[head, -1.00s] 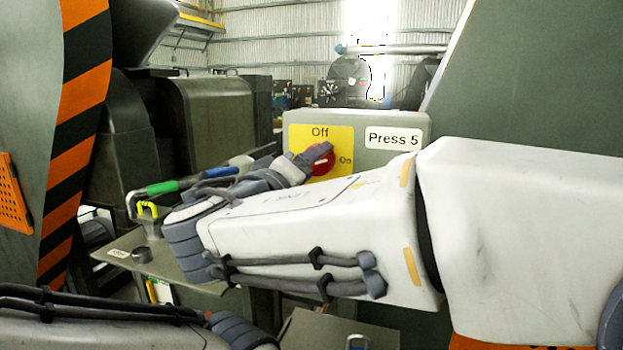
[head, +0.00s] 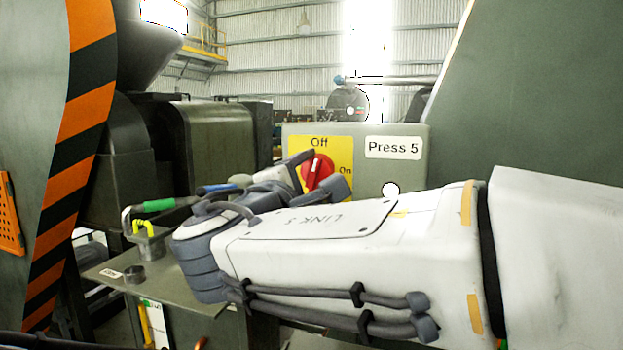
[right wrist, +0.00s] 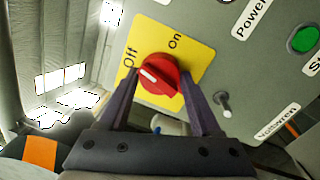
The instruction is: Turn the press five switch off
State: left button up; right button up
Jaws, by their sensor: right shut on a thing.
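The press five switch is a red rotary knob (head: 312,170) on a yellow plate (head: 297,147) marked Off and On, on the grey-green box labelled Press 5. In the right wrist view the red knob (right wrist: 160,82) sits between both fingers, and its white mark lies on the side toward the Off word. My right gripper (head: 320,174) is shut on the knob, one finger at its upper left and the other at its lower right in the head view. The right wrist view shows the fingers (right wrist: 160,76) flanking it. My left gripper is out of view.
The Press 5 box (head: 408,170) has a green button (right wrist: 303,40) and a small metal toggle (right wrist: 224,103) near the knob. A striped machine edge (head: 85,150) rises at the left.

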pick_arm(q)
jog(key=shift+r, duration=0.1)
pick_arm(e)
jog(key=shift+f+n+y, duration=0.1)
jog(key=shift+n+y, duration=0.2)
jog(key=shift+n, duration=1.4)
jog(key=o, duration=1.4)
jog(key=shift+s, duration=0.1)
